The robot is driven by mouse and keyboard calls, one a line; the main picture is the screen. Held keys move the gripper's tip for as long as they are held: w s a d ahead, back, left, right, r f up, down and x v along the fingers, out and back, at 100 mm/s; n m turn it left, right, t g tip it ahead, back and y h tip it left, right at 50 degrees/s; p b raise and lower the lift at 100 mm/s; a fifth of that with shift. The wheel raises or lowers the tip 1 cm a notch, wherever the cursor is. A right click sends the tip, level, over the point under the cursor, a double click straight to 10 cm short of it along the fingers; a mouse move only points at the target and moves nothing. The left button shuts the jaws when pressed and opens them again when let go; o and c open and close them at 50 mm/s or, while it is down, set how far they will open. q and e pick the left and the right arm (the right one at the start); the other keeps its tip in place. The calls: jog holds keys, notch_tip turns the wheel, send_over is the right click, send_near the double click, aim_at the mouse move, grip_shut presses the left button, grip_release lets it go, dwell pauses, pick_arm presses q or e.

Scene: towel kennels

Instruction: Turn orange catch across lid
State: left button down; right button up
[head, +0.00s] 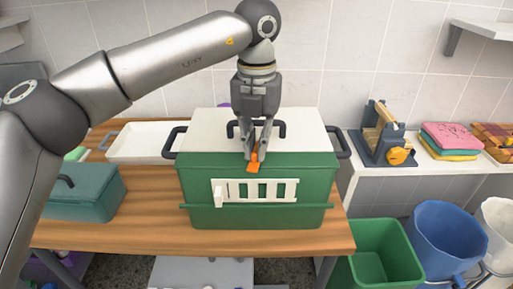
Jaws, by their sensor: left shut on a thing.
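The orange catch (254,166) sits at the front edge of the white lid (290,122), on the green kennel box (205,178). My left gripper (255,155) points down from above and is shut on the catch. The catch's upper part is between the fingers; its lower end shows below them, hanging a little over the box's green front. The lid lies flat on the box, and a dark handle (281,129) on it is partly hidden behind the gripper. My right gripper is not in view.
A teal box (90,205) and a white tray (140,146) stand on the wooden table (140,225) to the left. A shelf at right bears folded towels (450,140). Green (385,250) and blue (440,235) bins stand below it.

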aim_at(256, 147)
pick_arm(q)
jog(key=shift+n+b, duration=0.4)
jog(key=shift+n, duration=0.7)
jog(key=c, duration=1.5)
grip_release()
jog(key=shift+r, duration=0.15)
notch_tip(256, 147, up, 12)
jog(key=shift+f, duration=0.1)
